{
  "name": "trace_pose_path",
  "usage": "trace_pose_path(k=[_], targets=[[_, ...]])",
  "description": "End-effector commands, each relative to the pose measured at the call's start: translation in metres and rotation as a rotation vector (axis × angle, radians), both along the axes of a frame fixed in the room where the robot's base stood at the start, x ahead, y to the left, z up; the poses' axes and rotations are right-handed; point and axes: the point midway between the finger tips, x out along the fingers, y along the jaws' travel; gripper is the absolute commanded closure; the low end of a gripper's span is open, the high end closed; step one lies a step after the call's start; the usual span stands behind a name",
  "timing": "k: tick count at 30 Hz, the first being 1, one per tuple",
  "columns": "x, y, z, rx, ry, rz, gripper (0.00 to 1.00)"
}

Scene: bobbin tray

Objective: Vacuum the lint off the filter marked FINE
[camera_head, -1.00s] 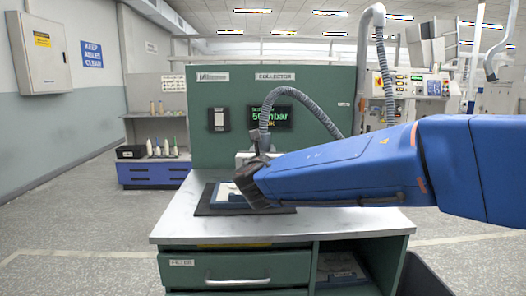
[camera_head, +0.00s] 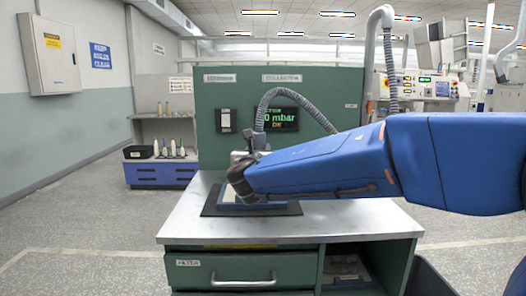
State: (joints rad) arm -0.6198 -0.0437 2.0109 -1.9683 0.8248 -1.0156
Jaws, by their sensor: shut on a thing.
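A filter with a blue frame and pale face (camera_head: 228,197) lies on a black mat (camera_head: 211,208) on the bench top. Its marking cannot be read, and my arm covers its right and back parts. My gripper (camera_head: 239,180) is at the dark end of my blue arm, over the filter. Its fingers are mostly hidden behind the wrist. A grey ribbed vacuum hose (camera_head: 280,94) arches down to just behind the wrist. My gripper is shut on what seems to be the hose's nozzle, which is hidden. I cannot tell whether it touches the filter.
The metal bench top (camera_head: 190,222) is clear left of the mat. A green panel (camera_head: 222,160) stands behind, with a lit display (camera_head: 283,119) reading mbar and OK. A green drawer (camera_head: 240,270) labelled FILTER is below, with an open shelf (camera_head: 345,268) right of it.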

Motion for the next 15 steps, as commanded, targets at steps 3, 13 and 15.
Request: trace_pose_path(k=[3, 13, 15], targets=[[0.005, 0.006, -0.001, -0.001, 0.001, 0.0, 0.93], [0.016, 0.019, -0.001, -0.001, 0.001, 0.001, 0.93], [0.017, 0.02, -0.001, -0.001, 0.001, 0.001, 0.93]])
